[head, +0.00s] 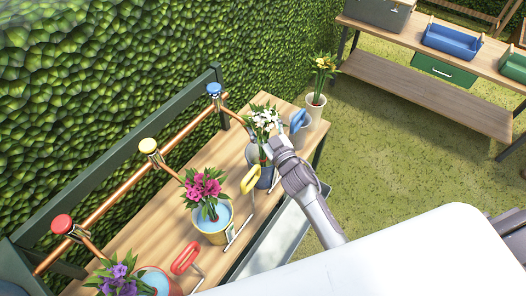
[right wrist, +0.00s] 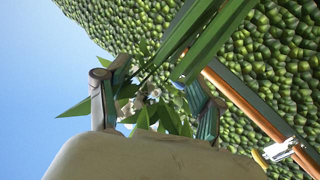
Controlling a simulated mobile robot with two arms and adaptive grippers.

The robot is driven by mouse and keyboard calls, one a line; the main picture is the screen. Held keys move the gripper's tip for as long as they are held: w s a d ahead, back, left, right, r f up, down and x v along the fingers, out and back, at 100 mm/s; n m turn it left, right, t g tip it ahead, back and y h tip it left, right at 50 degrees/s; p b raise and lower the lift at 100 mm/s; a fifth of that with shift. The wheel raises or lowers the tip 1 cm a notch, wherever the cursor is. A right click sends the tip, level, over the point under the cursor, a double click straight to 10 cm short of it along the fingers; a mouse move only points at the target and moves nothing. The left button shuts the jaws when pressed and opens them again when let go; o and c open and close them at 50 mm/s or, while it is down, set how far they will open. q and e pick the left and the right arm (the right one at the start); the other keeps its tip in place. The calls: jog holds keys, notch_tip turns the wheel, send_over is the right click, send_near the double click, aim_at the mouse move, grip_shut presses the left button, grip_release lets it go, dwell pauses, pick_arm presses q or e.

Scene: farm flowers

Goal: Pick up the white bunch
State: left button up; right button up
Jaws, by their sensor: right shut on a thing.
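The white bunch (head: 265,118) has white blossoms and long green leaves. In the head view it stands over a grey-blue bucket (head: 266,176) toward the far end of the wooden bench. My right gripper (head: 274,143) is at its stems, just below the blossoms, and is shut on it. In the right wrist view the bunch (right wrist: 140,104) shows between the two fingers of the gripper (right wrist: 155,108), with leaves spreading past them. The lower stems are hidden by my gripper, so I cannot tell whether they are still in the bucket. My left gripper is not in view.
Taps on a copper pipe (head: 110,212) run along the hedge side. Yellow flowers (head: 325,64) stand in a pale pot (head: 315,108) beyond. Another bench (head: 430,97) stands across the grass.

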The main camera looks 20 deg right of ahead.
grip_shut()
jog(key=shift+r, duration=0.1)
pick_arm(q)
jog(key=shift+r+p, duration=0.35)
jog(key=shift+p, duration=0.05)
pick_arm(e)
notch_tip(320, 180, up, 10)
jog(key=shift+f, duration=0.1)
pick_arm(q)
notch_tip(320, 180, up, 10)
jog(key=p, duration=1)
pick_arm(e)
notch_tip(320, 180, up, 11)
jog(key=shift+f, duration=0.2)
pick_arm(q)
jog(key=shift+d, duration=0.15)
pick_arm(e)
jog(key=shift+w, duration=0.1)
